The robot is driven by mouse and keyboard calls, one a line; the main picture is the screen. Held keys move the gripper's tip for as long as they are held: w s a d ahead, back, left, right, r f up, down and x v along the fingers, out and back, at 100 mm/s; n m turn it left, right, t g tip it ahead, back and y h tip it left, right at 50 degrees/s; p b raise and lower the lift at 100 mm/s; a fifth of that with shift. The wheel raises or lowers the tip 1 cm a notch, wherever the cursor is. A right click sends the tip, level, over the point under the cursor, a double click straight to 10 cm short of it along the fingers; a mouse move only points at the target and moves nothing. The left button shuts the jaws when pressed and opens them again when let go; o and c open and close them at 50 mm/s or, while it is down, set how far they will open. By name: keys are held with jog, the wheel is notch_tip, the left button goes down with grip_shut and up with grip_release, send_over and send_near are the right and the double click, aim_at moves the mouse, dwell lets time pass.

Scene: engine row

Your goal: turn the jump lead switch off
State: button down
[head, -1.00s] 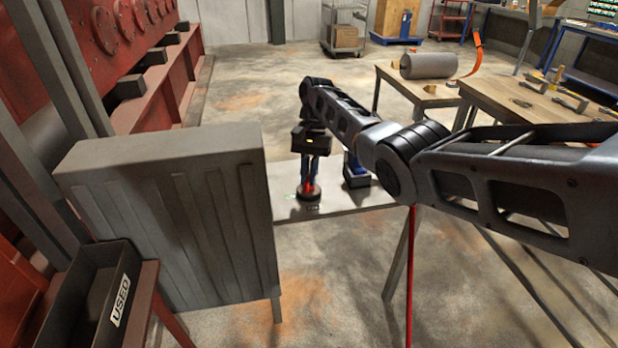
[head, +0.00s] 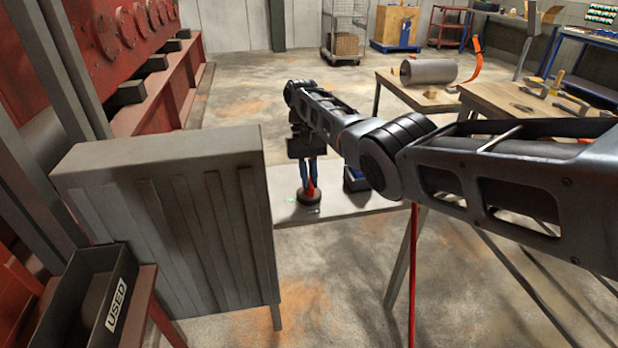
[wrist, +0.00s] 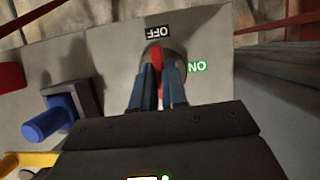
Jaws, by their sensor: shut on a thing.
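The jump lead switch has a red handle (wrist: 156,59) on a round dark base (head: 309,197), set on a light grey panel (wrist: 105,40). In the wrist view the handle points toward the black OFF label (wrist: 158,32). The green ON label (wrist: 197,67) lies to the right of it. My gripper (head: 308,184) reaches down from above, and its blue fingers stand on both sides of the handle, shut on it. It also shows in the wrist view (wrist: 160,68). The fingers hide the lower part of the handle.
A blue part on a dark block (wrist: 45,123) stands left of the switch in the wrist view. A tall grey ribbed cabinet (head: 170,220) is close on the left in the head view. A used-parts bin (head: 75,300) is at lower left. Wooden workbenches (head: 520,100) stand right.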

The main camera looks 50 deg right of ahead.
jog(key=shift+s+a+f, duration=0.1)
jog(key=shift+f, duration=0.2)
jog(key=c, duration=1.2)
grip_release()
jog(key=shift+o, duration=0.2)
jog(key=shift+r, duration=0.15)
jog(key=v, duration=0.7)
jog(key=shift+w+r+b, duration=0.3)
jog(key=shift+b, duration=0.1)
